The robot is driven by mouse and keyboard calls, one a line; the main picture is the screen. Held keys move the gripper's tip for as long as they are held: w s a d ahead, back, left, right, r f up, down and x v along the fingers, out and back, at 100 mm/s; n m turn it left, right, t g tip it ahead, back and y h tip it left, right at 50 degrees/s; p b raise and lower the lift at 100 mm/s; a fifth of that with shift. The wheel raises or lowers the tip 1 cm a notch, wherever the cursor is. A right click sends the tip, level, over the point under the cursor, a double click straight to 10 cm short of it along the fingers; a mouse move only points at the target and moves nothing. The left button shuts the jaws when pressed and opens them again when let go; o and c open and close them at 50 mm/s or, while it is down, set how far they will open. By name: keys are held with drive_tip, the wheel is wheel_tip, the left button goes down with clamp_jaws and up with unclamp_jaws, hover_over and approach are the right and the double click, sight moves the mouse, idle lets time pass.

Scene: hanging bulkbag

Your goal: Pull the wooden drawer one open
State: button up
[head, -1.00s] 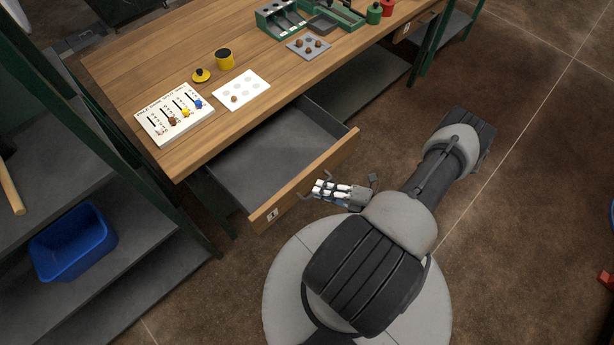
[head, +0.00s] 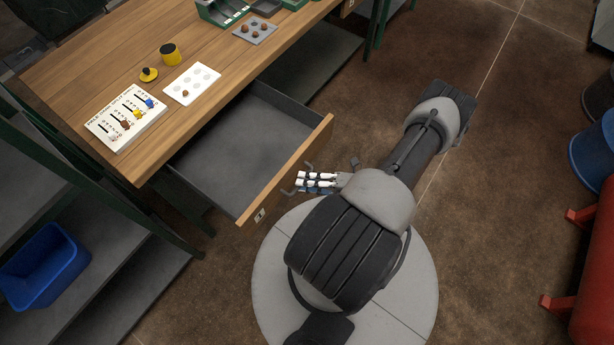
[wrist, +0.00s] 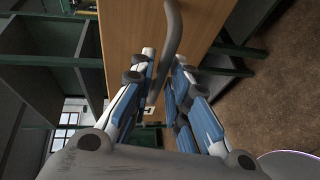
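The wooden drawer (head: 235,140) stands well out from under the workbench, its grey inside bare and empty. Its wooden front (head: 270,192) faces my arm and carries a small label near its left end. In the wrist view the drawer front (wrist: 125,35) fills the upper middle, and a grey bar handle (wrist: 172,28) runs down it. My gripper (head: 303,182) is at this handle. In the wrist view the blue and white fingers of my gripper (wrist: 163,70) lie on both sides of the bar, seemingly touching it. The lower part of the handle is partly hidden by the fingers.
A shelf with a blue bin (head: 45,265) stands at left. Floor beyond my arm is clear.

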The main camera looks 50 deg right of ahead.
drive_tip(key=shift+o, duration=1.2)
drive_tip(key=v, duration=1.2)
drive_tip(key=shift+r, duration=0.1)
